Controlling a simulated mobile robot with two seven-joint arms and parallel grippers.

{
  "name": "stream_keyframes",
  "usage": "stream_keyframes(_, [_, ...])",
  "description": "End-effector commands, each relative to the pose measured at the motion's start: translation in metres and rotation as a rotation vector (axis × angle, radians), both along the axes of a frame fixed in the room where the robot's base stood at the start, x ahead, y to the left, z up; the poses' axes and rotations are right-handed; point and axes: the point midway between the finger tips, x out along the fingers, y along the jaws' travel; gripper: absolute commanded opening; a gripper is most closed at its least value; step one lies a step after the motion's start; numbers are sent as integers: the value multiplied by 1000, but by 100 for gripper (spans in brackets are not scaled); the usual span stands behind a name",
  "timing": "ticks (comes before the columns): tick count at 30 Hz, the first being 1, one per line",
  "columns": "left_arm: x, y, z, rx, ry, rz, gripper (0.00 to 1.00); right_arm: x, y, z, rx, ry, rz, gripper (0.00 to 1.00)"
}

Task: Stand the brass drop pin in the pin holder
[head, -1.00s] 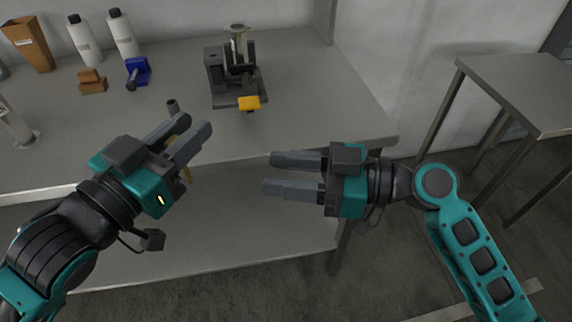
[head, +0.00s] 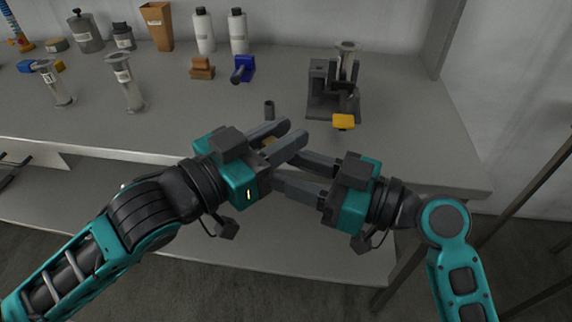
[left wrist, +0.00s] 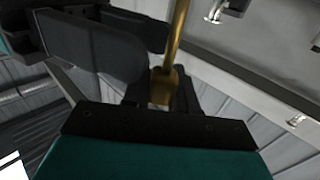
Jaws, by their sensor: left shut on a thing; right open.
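The brass drop pin (left wrist: 176,45) is held in my left gripper (head: 293,130); the left wrist view shows it running up out of the jaws. In the head view only a bit of brass (head: 268,142) shows between the left fingers.
A dark fixture (head: 322,92) with a yellow-ended handle (head: 343,121) stands to the right on the bench (head: 200,120). A blue clamp-like piece (head: 243,68), brown blocks (head: 202,68), white bottles (head: 204,32) and glass columns (head: 124,82) stand behind and left.

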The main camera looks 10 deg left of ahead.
Motion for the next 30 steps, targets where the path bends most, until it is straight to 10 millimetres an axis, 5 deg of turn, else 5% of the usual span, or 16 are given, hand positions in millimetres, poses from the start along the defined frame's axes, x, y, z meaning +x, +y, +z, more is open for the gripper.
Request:
stream_keyframes(14, [0,0,0,0,0,0,0,5,16,0,-1,-1,0,43])
stream_keyframes(28, [0,0,0,0,0,0,0,4,15,0,0,0,0,0])
stream_keyframes(30, [0,0,0,0,0,0,0,4,15,0,0,0,1,0])
